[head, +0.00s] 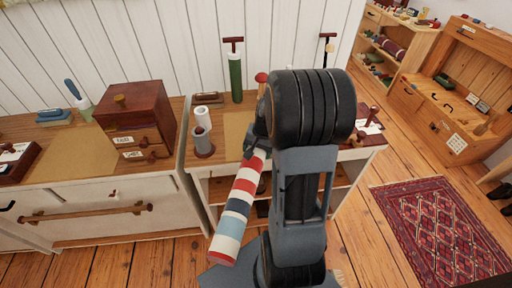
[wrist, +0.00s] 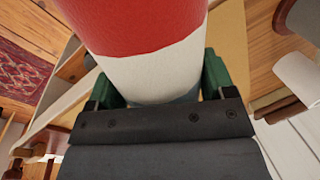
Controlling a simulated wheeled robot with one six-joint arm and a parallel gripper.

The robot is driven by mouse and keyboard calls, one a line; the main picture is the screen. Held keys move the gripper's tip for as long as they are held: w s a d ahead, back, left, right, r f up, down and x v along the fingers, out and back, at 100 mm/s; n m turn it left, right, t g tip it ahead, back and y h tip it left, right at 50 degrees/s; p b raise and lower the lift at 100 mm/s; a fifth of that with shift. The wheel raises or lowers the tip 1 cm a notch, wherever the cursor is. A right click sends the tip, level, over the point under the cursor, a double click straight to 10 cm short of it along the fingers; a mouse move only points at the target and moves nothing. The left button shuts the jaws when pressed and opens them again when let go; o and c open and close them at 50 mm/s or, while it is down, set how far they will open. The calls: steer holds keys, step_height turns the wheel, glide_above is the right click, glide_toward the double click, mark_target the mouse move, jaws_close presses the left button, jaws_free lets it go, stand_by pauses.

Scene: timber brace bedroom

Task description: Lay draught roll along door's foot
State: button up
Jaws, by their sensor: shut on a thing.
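A striped draught roll (head: 238,208) in red, white and blue-grey hangs tilted from my gripper (head: 260,148) in the head view, its lower end toward the front left. My arm hides part of the gripper there. In the wrist view the roll (wrist: 155,55) fills the top middle, with a red band and a white band, between the green fingers of my gripper (wrist: 158,88). The gripper is shut on the roll. The roll is held in front of the white wooden bench. I cannot make out the door or its foot in these views.
The bench (head: 197,190) holds a grey cylinder (head: 202,143) and a green upright tool (head: 235,75). A small drawer box (head: 137,120) stands on the left cabinet (head: 90,205). A red patterned rug (head: 440,228) lies on the floor at right, before wooden shelving (head: 450,85).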

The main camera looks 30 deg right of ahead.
steer(key=shift+w+d+f, duration=0.35)
steer(key=shift+w+f, duration=0.1)
steer(key=shift+w, duration=0.2)
steer(key=shift+w+d+f, duration=0.3)
steer(key=shift+w+f, duration=0.15)
steer(key=shift+w, duration=0.15)
steer(key=shift+w+d+f, duration=0.1)
steer(key=shift+w+f, duration=0.1)
steer(key=shift+f, duration=0.05)
steer(key=shift+f, duration=0.2)
steer(key=o, duration=1.6)
